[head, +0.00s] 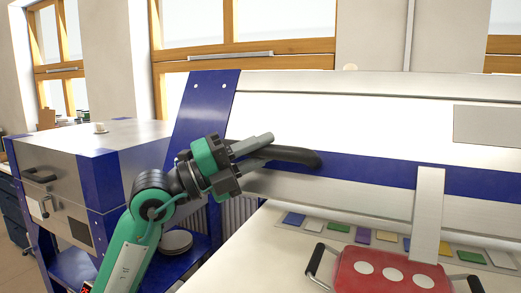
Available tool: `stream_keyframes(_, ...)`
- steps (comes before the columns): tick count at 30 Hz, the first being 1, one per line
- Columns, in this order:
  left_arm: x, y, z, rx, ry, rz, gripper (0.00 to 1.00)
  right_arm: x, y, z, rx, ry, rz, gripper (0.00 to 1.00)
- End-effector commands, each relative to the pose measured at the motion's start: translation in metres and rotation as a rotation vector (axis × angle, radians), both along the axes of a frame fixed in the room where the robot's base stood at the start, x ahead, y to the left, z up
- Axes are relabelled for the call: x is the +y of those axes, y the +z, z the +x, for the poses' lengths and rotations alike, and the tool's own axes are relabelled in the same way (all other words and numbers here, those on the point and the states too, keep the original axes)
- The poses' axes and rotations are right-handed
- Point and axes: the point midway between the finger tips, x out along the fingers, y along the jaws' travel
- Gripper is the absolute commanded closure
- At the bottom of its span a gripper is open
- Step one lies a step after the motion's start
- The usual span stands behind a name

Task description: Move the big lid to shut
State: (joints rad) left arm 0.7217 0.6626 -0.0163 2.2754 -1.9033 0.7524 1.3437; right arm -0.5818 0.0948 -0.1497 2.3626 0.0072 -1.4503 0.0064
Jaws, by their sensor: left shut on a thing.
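The big lid (345,122) of the kiln stands raised and tilted, a broad white panel with a blue band and a blue end. A black handle (300,156) sticks out near its lower left front. My left gripper (262,150) is at this handle and shut on it. The handle's left part is hidden behind the fingers. My right gripper is not in view.
Below the lid is a pale surface with several coloured tiles (338,227) and a red tray (395,273) with black handles and white discs. A smaller metal kiln (75,160) with blue corners stands at left. Plates (175,241) sit on a blue shelf.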

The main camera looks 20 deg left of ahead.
Motion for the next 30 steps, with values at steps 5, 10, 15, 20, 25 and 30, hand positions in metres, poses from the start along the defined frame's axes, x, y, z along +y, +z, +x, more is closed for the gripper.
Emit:
stream_keyframes(5,-0.0003,-0.0036,-0.0009,-0.004,-0.001,0.000,1.00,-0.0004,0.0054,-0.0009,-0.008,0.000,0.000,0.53)
stream_keyframes(10,-0.0003,-0.0037,-0.0010,-0.004,-0.001,0.000,1.00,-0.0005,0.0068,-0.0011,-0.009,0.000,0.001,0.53)
stream_keyframes(15,-0.0003,-0.0035,-0.0009,-0.004,-0.001,0.000,1.00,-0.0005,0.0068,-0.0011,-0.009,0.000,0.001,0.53)
stream_keyframes(20,-0.0003,-0.0035,-0.0008,-0.004,-0.001,0.000,0.61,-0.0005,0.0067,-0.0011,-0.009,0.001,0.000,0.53)
stream_keyframes(25,-0.0002,-0.0033,-0.0009,-0.005,-0.001,0.000,0.55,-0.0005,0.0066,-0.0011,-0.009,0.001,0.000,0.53)
stream_keyframes(30,0.0008,-0.0038,-0.0014,-0.004,0.000,0.000,0.55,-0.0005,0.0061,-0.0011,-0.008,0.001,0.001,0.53)
